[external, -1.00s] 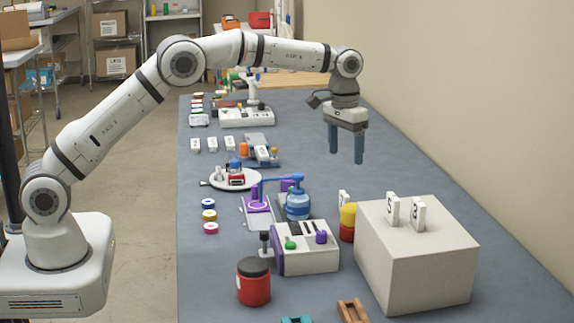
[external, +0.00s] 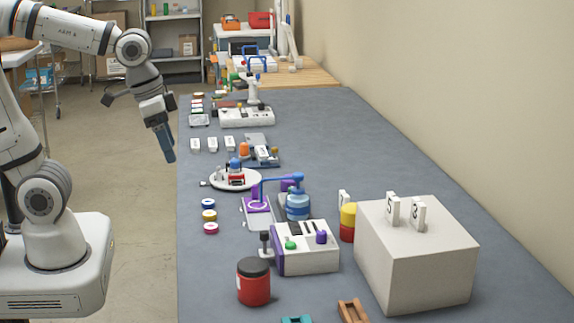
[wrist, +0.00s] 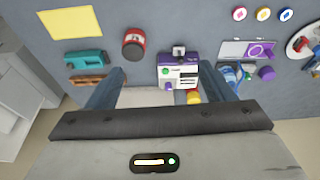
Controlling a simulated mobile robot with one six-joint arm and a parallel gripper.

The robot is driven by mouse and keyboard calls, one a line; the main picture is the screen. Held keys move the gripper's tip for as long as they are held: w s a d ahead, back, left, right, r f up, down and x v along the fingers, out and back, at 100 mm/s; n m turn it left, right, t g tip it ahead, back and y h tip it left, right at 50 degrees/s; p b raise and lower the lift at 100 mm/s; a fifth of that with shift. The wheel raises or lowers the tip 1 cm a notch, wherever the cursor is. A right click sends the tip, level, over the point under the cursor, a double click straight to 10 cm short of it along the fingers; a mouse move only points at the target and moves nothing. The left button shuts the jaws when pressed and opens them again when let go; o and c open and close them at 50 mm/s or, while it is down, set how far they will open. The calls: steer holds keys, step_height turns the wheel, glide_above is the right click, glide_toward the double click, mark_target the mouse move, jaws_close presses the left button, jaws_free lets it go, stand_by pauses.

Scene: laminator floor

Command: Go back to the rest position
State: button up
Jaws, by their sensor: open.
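My gripper (external: 167,148) hangs in the air at the left edge of the grey table (external: 420,190), beside the table's long side. Its two blue-grey fingers point down and hold nothing. In the wrist view my gripper (wrist: 165,85) shows its fingers spread apart, with table items seen between and beyond them.
On the table are a white box (external: 410,265) with number cards, a red jar (external: 254,284), a white and purple machine (external: 308,260), a blue press (external: 297,208) and a round plate (external: 250,182). White cards (external: 212,144) lie farther back. Bare floor (external: 140,190) lies left of the table.

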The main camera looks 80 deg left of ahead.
steer(key=s+f, duration=0.1)
steer(key=s, duration=0.2)
steer(key=s+f, duration=0.1)
steer(key=shift+s+d+f, duration=0.2)
steer(key=shift+f, duration=0.15)
